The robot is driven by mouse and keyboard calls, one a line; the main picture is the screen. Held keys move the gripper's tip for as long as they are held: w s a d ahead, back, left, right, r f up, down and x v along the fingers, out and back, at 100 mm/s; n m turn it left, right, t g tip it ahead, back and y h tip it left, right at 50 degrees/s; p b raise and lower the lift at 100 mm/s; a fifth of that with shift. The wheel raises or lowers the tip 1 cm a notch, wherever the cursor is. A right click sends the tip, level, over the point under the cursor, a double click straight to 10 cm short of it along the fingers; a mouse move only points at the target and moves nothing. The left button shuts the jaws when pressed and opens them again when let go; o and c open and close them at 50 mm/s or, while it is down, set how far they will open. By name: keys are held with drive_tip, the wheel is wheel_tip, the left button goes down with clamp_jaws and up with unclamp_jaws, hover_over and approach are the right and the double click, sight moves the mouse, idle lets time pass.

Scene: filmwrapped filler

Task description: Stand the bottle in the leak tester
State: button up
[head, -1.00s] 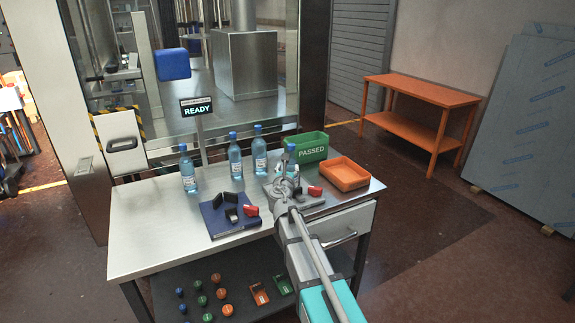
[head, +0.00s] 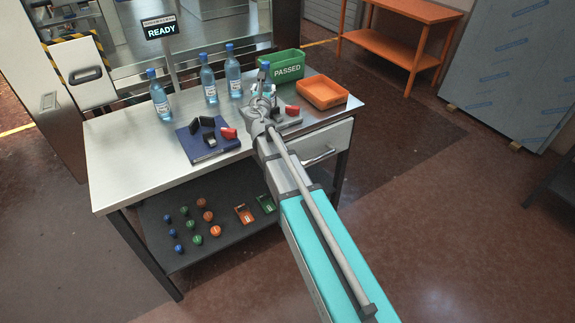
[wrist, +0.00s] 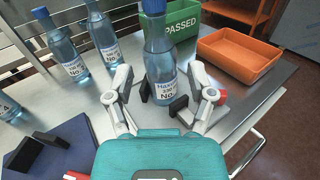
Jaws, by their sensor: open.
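A blue-capped bottle (wrist: 161,62) with a white label stands upright between the spread fingers of my gripper (wrist: 162,98) in the wrist view. The fingers are open and look clear of its sides. In the head view its blue cap (head: 265,66) shows above my gripper (head: 263,104), which hides much of it. Black blocks (wrist: 178,106) and a red part (head: 292,110) sit close by its lower end; whether they touch it I cannot tell. A blue plate (head: 196,146) with black blocks and a red part lies to the left. Which fixture is the leak tester is unclear.
Three similar bottles (head: 209,86) stand along the table's (head: 120,150) back edge. A green PASSED bin (head: 287,67) and an orange tray (head: 322,93) stand at the back right. The table's left end is bare. Coloured knobs lie on the lower shelf (head: 165,215).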

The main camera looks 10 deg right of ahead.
drive_tip(key=s+d+f+m+g+h, duration=0.1)
drive_tip(key=s+d+f+m+g, duration=0.5)
drive_tip(key=m, duration=0.4)
drive_tip(key=s+d+f+m+g+h, duration=0.2)
drive_tip(key=s+d+f+m+g, duration=0.15)
drive_tip(key=s+m, duration=0.5)
drive_tip(key=s+a+f+m+g+y, duration=0.3)
drive_tip(key=s+f+m+g+y, duration=0.1)
drive_tip(key=s+m, duration=0.3)
drive_tip(key=s+a+f+m+g+y, duration=0.4)
drive_tip(key=s+m, duration=0.3)
drive_tip(key=s, duration=0.5)
drive_tip(key=shift+s+f, duration=0.15)
drive_tip(key=shift+f, duration=0.35)
drive_tip(key=shift+c, duration=0.9)
